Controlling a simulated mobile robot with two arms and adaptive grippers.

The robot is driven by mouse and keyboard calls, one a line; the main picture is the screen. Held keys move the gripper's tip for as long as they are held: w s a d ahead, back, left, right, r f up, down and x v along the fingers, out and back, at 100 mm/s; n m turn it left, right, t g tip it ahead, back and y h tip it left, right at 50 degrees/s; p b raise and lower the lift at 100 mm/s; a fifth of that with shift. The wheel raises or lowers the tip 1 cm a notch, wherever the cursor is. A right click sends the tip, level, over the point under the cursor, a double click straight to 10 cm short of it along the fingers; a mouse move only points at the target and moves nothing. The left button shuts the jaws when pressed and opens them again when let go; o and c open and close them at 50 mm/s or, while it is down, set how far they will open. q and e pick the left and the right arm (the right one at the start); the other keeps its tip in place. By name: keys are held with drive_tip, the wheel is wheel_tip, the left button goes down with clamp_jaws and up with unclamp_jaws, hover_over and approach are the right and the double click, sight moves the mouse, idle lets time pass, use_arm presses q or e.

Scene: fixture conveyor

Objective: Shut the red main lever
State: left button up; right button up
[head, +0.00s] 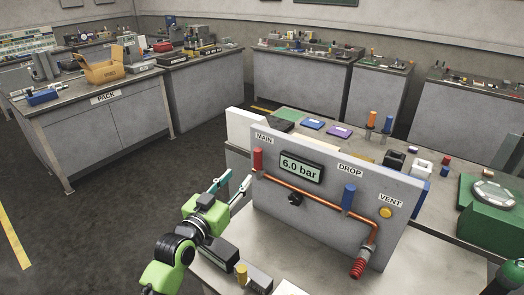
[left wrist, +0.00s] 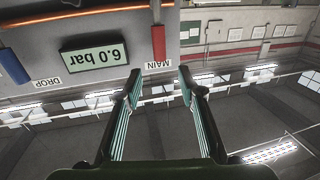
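The red main lever (head: 257,160) stands upright on the grey panel (head: 330,245), below the MAIN label, at the upper left end of a copper pipe. The gauge (head: 301,169) beside it reads 6.0 bar. My left gripper (head: 238,178) is open and empty, just left of the lever and apart from it. In the left wrist view, which is upside down, the lever (left wrist: 158,42) lies ahead of the gap between my open fingertips (left wrist: 160,76). My right gripper is not in view.
A blue lever (head: 348,198) under DROP and a yellow button (head: 386,212) under VENT are on the same panel. A red coiled fitting (head: 358,268) ends the pipe. A black knob (head: 295,200) sits under the gauge. Benches stand behind; open floor lies left.

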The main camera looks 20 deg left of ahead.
sight(256, 156)
use_arm(q)
drive_tip(key=w, duration=0.2)
drive_tip(key=w+d+p, duration=0.1)
drive_tip(key=w, duration=0.2)
drive_tip(key=w+p, duration=0.1)
drive_tip(key=w, duration=0.1)
drive_tip(key=shift+w+d+r, duration=0.15)
drive_tip(key=shift+w+r, duration=0.1)
drive_tip(key=shift+r, duration=0.1)
drive_tip(key=w, duration=0.2)
drive_tip(key=w+p, duration=0.1)
drive_tip(key=shift+w+d+f, duration=0.1)
drive_tip(key=shift+w+d, duration=0.1)
drive_tip(key=shift+d, duration=0.05)
drive_tip(key=shift+w, duration=0.35)
drive_tip(key=shift+w+d, duration=0.1)
drive_tip(key=shift+w, duration=0.25)
clamp_jaws()
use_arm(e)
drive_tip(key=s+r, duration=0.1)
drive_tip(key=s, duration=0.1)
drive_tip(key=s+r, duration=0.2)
